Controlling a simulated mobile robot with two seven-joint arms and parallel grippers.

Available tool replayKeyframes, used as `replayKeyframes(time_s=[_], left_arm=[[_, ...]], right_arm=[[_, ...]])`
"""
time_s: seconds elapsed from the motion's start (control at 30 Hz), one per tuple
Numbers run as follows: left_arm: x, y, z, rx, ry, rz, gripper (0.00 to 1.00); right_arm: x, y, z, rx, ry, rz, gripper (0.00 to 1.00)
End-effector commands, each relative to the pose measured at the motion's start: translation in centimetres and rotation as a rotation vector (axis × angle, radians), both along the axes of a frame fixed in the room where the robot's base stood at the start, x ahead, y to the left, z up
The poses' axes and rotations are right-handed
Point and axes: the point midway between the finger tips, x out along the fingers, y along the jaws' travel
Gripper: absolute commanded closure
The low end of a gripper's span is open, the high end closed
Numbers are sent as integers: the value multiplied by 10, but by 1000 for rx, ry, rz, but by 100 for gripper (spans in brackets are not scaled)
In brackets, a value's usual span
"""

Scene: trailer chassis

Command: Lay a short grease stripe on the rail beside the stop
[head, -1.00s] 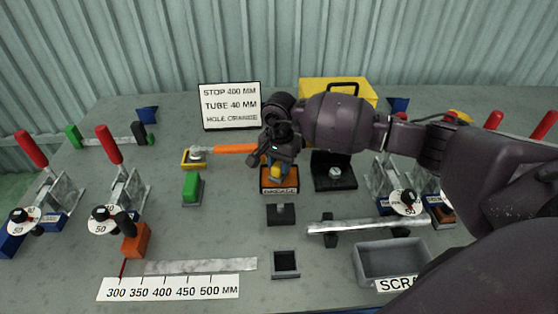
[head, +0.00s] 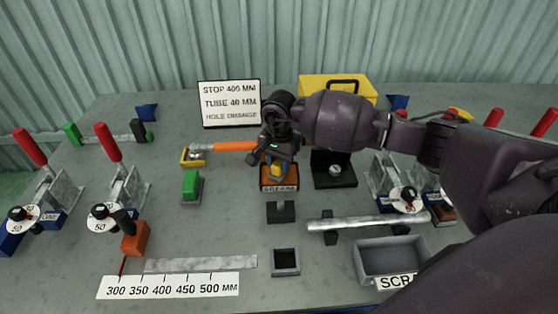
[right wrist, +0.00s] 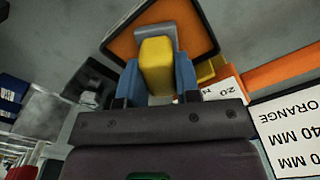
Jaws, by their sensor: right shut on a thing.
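My right gripper (head: 276,164) points down at an orange holder (head: 279,186) with a small dark label, at the middle of the table. It is shut on a yellow block-shaped grease applicator (head: 276,172). In the right wrist view, the yellow applicator (right wrist: 157,66) sits between the two blue fingers (right wrist: 158,84), with the orange holder around its far end. I cannot tell whether it is clear of the holder. The rail (head: 200,265), a flat silver bar, lies behind a millimetre scale at front left. The stop (head: 135,239), an orange block with a black knob, stands at its left end.
A scale strip (head: 168,286) runs from 300 to 500 mm. A sign (head: 229,104) reads stop 400, tube 40, hole orange. A green block (head: 191,186), an orange-handled tool (head: 222,147), a silver tube (head: 368,222) and a scrap tray (head: 390,262) stand around. Red-handled clamps (head: 118,165) stand left.

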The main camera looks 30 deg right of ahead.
Motion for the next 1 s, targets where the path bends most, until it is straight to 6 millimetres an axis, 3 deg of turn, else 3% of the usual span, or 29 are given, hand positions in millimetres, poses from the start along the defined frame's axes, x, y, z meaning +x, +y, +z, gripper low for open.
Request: replayKeyframes(time_s=[1.0], left_arm=[[-2,-1,-5,-2,7,1,57]], right_arm=[[0,0,-6,0,-1,0,88]])
